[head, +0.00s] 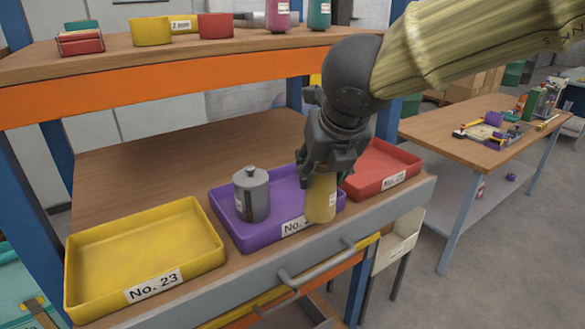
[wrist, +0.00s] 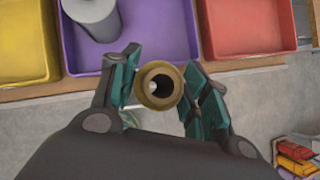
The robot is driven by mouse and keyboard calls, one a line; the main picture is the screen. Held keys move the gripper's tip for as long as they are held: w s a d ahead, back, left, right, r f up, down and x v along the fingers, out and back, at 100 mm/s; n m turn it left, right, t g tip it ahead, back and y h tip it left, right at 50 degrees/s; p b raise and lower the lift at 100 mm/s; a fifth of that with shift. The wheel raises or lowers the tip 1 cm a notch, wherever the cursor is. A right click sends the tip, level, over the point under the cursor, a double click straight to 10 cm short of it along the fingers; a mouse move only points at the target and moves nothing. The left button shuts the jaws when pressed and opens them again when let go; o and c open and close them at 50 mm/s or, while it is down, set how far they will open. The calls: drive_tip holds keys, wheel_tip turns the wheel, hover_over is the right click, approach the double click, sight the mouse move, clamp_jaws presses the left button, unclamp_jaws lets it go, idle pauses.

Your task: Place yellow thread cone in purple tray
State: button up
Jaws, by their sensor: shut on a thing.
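The yellow thread cone (head: 321,199) is in my gripper (head: 324,172), held upright near the front right edge of the purple tray. In the wrist view the cone's round top (wrist: 159,85) shows between my two fingers (wrist: 158,88), which close on it from both sides. The purple tray (head: 232,222) sits on the shelf between two other trays and also shows in the wrist view (wrist: 148,31). A grey lidded canister (head: 251,197) stands in its left part. The head view does not clearly show whether the cone's base touches anything.
A yellow tray (head: 120,252) labelled No. 23 lies to the left, and a red tray (head: 375,167) to the right. An orange-edged upper shelf (head: 150,84) runs above. A grey handle bar (head: 318,264) runs along the front. The purple tray's right part looks empty.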

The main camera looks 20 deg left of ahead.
drive_tip(key=w+a+f+p, duration=0.5)
drive_tip(key=w+a, duration=0.2)
drive_tip(key=w, duration=0.4)
drive_tip(key=shift+w+a, duration=0.25)
drive_tip(key=shift+a, duration=0.1)
drive_tip(key=shift+f, duration=0.2)
drive_tip(key=o, duration=1.4)
drive_tip(key=shift+r, duration=0.1)
